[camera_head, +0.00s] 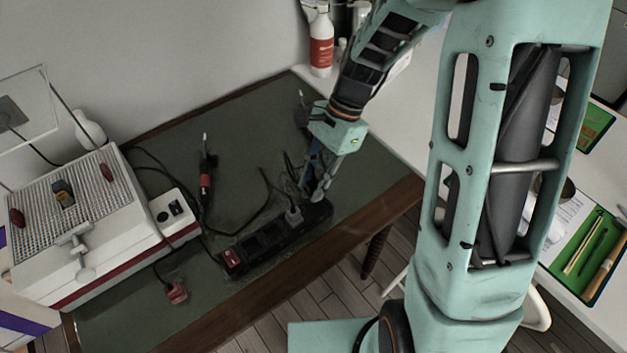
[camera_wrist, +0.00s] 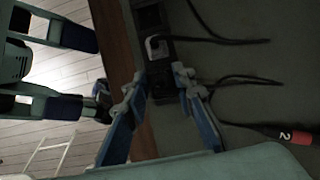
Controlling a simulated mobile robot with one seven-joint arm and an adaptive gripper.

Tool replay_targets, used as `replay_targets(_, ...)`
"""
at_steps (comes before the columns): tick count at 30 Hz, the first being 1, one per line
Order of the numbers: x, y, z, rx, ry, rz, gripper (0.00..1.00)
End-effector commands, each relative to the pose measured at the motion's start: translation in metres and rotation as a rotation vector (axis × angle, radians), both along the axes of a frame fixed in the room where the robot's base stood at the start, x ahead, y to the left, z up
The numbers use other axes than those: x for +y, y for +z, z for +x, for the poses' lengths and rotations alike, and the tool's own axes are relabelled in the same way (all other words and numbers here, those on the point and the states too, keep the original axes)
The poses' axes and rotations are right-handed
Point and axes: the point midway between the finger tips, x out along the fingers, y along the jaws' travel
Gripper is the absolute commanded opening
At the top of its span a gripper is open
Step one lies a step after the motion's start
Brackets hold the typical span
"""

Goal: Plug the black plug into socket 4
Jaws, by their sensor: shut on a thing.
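The black power strip (camera_head: 268,243) lies on the dark green mat, with a red switch (camera_head: 232,258) at its left end. A grey plug (camera_head: 293,215) sits in it and also shows in the wrist view (camera_wrist: 157,46). My gripper (camera_head: 317,192) is at the strip's right end, pointing down. In the wrist view, my gripper (camera_wrist: 162,82) is shut on the black plug (camera_wrist: 163,84), which is dark and hard to separate from the strip behind it. Whether the plug is seated or just above the strip cannot be told. Socket numbers are not readable.
A red plug (camera_head: 176,292) lies on the mat near a white box (camera_head: 168,218). Dark cables (camera_wrist: 235,80) run beside the strip. The wooden table edge (camera_head: 385,220) is close to its right end.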

Motion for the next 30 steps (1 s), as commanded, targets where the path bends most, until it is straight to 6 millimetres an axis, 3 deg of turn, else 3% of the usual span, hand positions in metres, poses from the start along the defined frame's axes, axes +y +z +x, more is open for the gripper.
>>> replay_targets(15,0.0,-0.048,0.0,0.0,0.0,0.0,0.03)
replay_targets(30,0.0,-0.051,0.0,0.0,0.0,0.0,0.03)
